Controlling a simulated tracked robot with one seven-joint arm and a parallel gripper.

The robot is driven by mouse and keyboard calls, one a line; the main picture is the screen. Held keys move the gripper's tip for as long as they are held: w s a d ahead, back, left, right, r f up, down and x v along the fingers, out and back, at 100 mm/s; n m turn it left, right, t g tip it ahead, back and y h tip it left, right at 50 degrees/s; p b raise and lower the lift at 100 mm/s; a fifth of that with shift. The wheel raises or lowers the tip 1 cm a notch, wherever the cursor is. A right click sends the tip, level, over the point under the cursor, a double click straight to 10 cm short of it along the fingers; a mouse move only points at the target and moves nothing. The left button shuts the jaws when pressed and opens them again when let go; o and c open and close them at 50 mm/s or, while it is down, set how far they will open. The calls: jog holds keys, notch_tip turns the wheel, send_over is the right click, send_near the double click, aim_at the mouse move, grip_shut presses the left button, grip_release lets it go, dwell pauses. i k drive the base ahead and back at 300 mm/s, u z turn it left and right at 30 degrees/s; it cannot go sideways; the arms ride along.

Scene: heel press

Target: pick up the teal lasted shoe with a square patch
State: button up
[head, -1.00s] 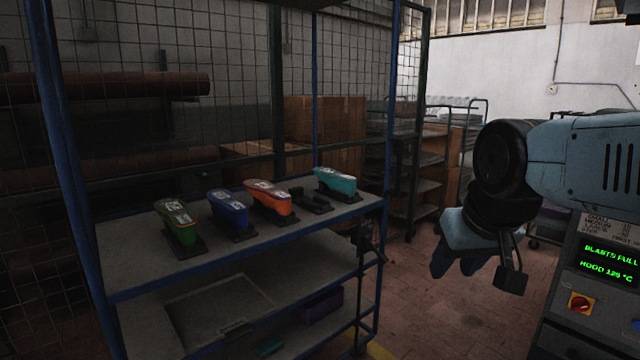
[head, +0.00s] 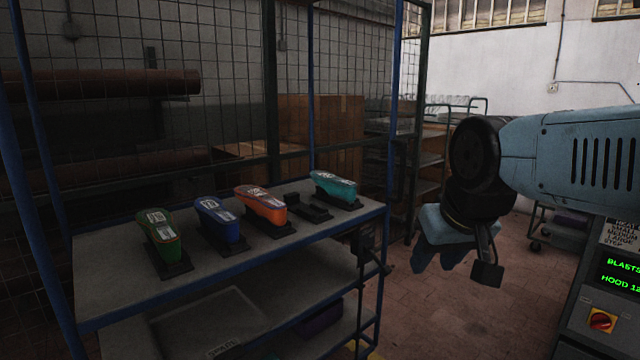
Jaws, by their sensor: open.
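The teal lasted shoe (head: 334,187) lies at the right end of a row on the upper shelf of a blue rack, on a dark stand. A pale patch shows on its top, but its shape is too small to tell. Also in the row are an orange shoe (head: 262,207), a blue shoe (head: 217,220) and a green shoe (head: 160,236). An empty dark stand (head: 309,208) sits between the orange and teal shoes. My gripper (head: 432,262) hangs to the right of the rack, pointing down, open and apart from every shoe.
The blue-framed rack (head: 230,268) has a right front post between my gripper and the shoes. A lower shelf holds a grey tray (head: 208,325). A control panel (head: 600,300) stands at right. Brick floor (head: 410,320) is clear between them.

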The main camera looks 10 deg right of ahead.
aim_at(345, 190)
jog(key=i, duration=1.3)
jog(key=z, duration=0.05)
